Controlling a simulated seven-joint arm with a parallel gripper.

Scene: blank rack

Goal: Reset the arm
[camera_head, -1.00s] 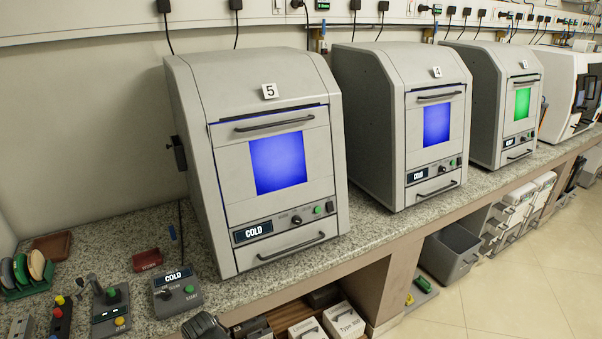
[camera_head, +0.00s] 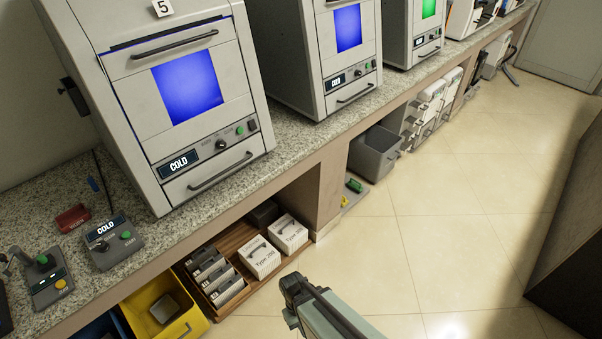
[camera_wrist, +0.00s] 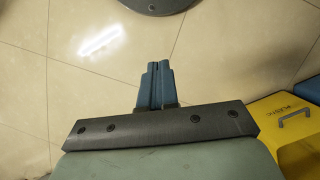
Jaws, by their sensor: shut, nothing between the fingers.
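My gripper shows in the wrist view (camera_wrist: 157,72), with its two blue fingers pressed together and nothing between them. Beyond the fingers is bare tiled floor. In the head view, part of my arm (camera_head: 330,315) rises at the bottom edge, over the floor in front of the counter. The fingertips cannot be made out in the head view. The arm is apart from the counter and the shelf boxes.
A granite counter (camera_head: 228,168) carries furnaces, the nearest numbered 5 (camera_head: 125,60), and a control box (camera_head: 113,246). Below are a yellow bin (camera_head: 195,322), white boxes (camera_head: 262,258) and a grey bin (camera_head: 372,155). A dark cabinet (camera_head: 570,230) stands right. The floor between is clear.

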